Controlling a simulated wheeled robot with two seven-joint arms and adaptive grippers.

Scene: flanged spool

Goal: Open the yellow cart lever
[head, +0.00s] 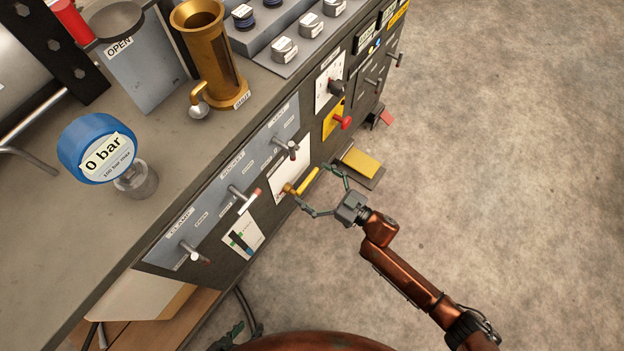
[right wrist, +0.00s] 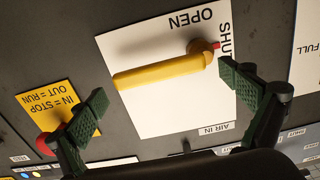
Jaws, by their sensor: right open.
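The yellow lever (head: 305,181) is on a white plate on the front panel. In the right wrist view the lever (right wrist: 155,73) extends left from its brass pivot, and the pivot's small red tip points at the word SHUT. The plate (right wrist: 165,118) also reads OPEN and AIR IN. My right gripper (head: 314,190) is open, its fingers spread on either side of the lever. In the right wrist view the gripper (right wrist: 165,92) is empty, and I cannot tell whether it touches the lever. My left gripper (head: 240,335) shows only partly at the bottom edge.
A red knob (head: 344,122) on a yellow plate sits beside the lever, near the left finger in the wrist view. Several small T-handles line the panel. A yellow pedal (head: 361,162) stands on the floor. Open floor (head: 510,170) lies to the right.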

